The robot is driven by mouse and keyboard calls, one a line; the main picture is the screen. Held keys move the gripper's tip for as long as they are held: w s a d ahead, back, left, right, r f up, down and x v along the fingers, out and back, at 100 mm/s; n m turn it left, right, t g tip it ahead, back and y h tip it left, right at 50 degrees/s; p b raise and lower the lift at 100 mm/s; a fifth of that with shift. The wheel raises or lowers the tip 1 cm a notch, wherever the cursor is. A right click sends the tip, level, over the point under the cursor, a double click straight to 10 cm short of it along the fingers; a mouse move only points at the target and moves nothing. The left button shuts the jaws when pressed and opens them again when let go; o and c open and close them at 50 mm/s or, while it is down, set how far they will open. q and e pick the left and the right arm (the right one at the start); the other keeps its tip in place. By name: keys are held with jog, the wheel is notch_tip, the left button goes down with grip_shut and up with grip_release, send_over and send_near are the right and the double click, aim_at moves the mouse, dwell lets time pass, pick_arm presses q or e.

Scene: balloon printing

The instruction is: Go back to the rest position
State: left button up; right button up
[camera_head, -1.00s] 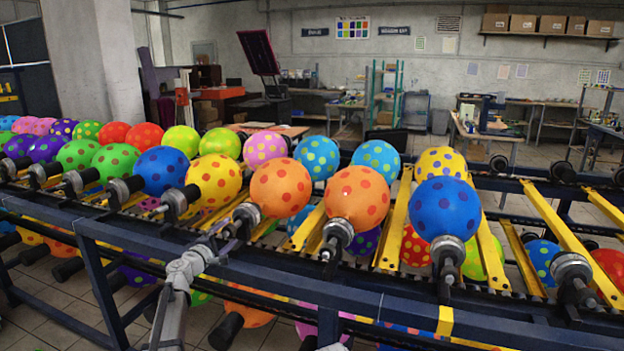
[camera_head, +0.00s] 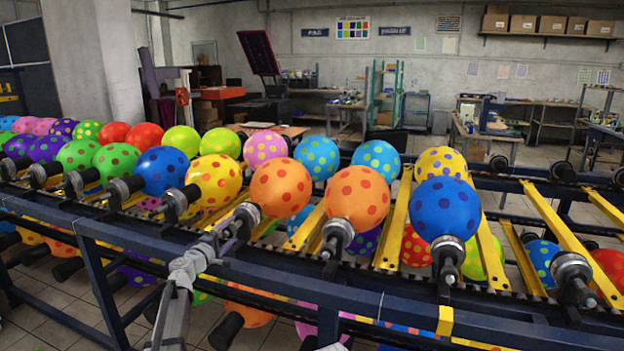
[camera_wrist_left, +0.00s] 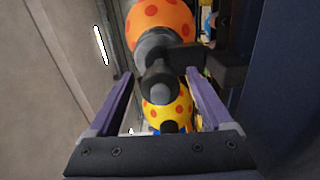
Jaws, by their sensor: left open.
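My left gripper (camera_head: 228,228) is at the front rail of the balloon rack, its arm coming up from the bottom of the head view. In the left wrist view its two purple fingers (camera_wrist_left: 160,98) stand apart with nothing gripped. An orange spotted balloon (camera_wrist_left: 160,22) on a grey and black holder (camera_wrist_left: 157,50) shows beyond the fingers. A yellow spotted balloon (camera_wrist_left: 167,108) shows between them, farther off. In the head view an orange balloon (camera_head: 280,188) on its holder (camera_head: 247,214) is just beyond the gripper.
The dark blue rack rail (camera_head: 400,303) runs across the front. Several spotted balloons, such as a blue one (camera_head: 445,207) and a second orange one (camera_head: 357,197), sit in rows on holders. Yellow bars (camera_head: 567,240) lie between them. Workbenches stand along the back wall.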

pick_arm(q)
jog(key=m, duration=0.5)
jog(key=shift+f, duration=0.1)
jog(key=m, duration=0.3)
jog(key=shift+m, duration=0.4)
jog(key=m, duration=0.6)
jog(key=shift+w+a+f, duration=0.1)
jog(key=shift+s+a+m, duration=0.15)
jog(key=shift+s+m, duration=0.15)
